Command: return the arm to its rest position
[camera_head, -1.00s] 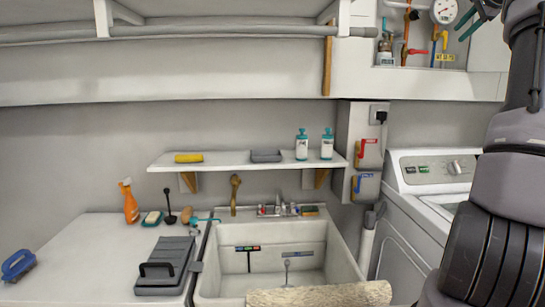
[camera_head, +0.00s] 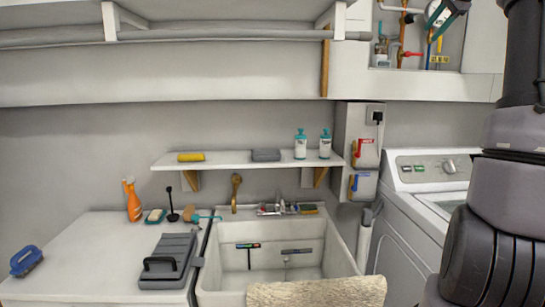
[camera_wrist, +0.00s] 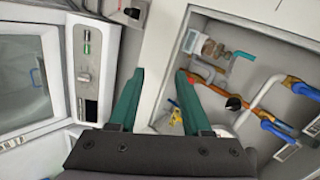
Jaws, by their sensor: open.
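My arm rises along the right edge of the head view. My gripper (camera_head: 447,24) shows at the top right there, its green fingers in front of the pipe recess and partly over the round gauge. In the wrist view, the two green fingers of my gripper (camera_wrist: 160,76) are spread apart with nothing between them. A white panel edge lies behind the gap.
The recess with pipes and valves (camera_wrist: 213,85) is right of the fingers in the wrist view. A white washing machine (camera_head: 405,230) stands beside my arm. A shelf (camera_head: 225,163), a sink (camera_head: 212,297) and a counter (camera_head: 75,255) lie to the left.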

